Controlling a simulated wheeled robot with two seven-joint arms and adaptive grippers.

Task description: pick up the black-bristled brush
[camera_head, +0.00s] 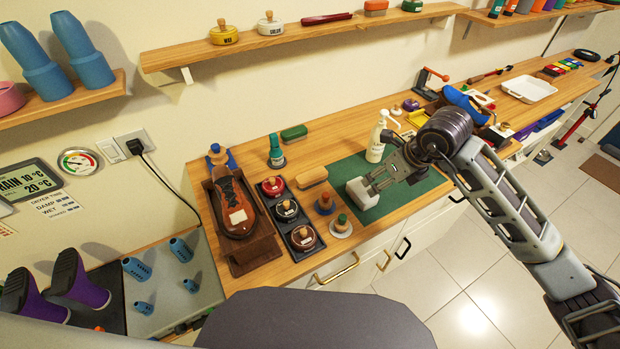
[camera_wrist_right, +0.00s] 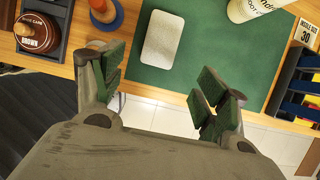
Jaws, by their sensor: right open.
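I cannot make out black bristles on any brush. Brush-like blocks in the head view are a green one (camera_head: 294,133) at the back of the counter and a tan one (camera_head: 312,176) in front of it. A white rounded block (camera_head: 362,193) lies on the green mat (camera_head: 428,184); it also shows in the right wrist view (camera_wrist_right: 172,38). My right gripper (camera_head: 374,184) is open and empty beside the white block. In the wrist view its fingers (camera_wrist_right: 160,76) are spread, with the block beyond the gap. My left gripper is not in view.
A tray of polish tins (camera_head: 303,238) and small round-based daubers (camera_head: 341,226) stand left of the mat. A white pump bottle (camera_head: 376,140) stands at the mat's back. A brown shoe (camera_head: 233,208) is further left. Shelves hang above the counter.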

